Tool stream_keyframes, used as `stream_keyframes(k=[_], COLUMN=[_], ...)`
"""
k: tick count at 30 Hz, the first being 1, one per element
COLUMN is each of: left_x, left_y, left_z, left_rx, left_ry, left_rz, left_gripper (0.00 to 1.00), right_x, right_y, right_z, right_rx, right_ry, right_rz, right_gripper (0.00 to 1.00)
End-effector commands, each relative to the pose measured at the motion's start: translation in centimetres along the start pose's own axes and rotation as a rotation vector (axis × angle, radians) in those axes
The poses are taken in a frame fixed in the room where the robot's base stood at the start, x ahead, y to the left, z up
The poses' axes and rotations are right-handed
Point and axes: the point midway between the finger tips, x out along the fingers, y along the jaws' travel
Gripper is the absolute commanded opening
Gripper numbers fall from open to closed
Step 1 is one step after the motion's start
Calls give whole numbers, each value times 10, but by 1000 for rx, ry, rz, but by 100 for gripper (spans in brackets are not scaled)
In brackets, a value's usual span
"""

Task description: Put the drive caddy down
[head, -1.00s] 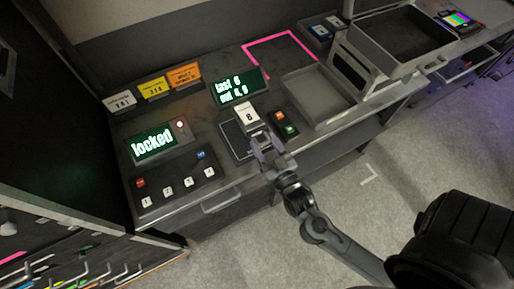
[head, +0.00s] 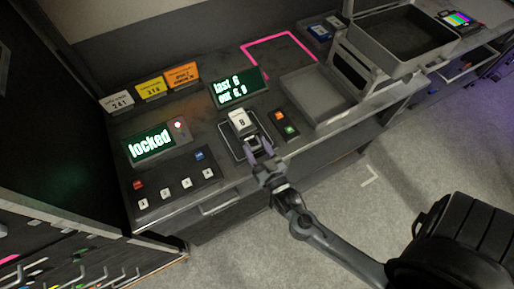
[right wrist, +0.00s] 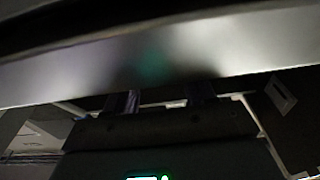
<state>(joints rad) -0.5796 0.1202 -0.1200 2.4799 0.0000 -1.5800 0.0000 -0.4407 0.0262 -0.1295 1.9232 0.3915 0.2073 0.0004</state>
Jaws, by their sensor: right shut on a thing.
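The drive caddy (head: 240,121) is a dark block with a pale label marked 8. In the head view it is over a dark pad with a white outline (head: 229,147) on the bench. My right gripper (head: 259,148) is shut on its near side. I cannot tell whether its underside touches the pad. In the right wrist view a broad dark body (right wrist: 165,127), probably the caddy, lies below the two fingertips (right wrist: 160,100). A pale bar blocks the upper part of that view. My left gripper is not in view.
Around the pad are a screen (head: 238,86), a two-button box (head: 286,125), a "locked" display (head: 155,144) and a button panel (head: 174,181). A shallow grey tray (head: 318,96) is to the right. A pink outline (head: 282,38) marks clear bench behind.

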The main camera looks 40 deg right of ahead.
Motion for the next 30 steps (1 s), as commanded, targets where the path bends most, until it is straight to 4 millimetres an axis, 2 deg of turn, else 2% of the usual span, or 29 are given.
stream_keyframes(k=[18,19,23,30], left_x=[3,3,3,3], left_y=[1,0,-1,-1], left_z=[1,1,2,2], left_rx=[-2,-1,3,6], left_ry=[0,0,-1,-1], left_rz=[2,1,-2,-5], left_gripper=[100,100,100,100], right_x=[-1,-1,-2,-2], right_y=[0,0,0,0], right_z=[10,12,12,12], right_rx=[1,0,0,0], right_ry=[4,0,0,0], right_rz=[0,0,0,0], right_gripper=[0,59,79,80])
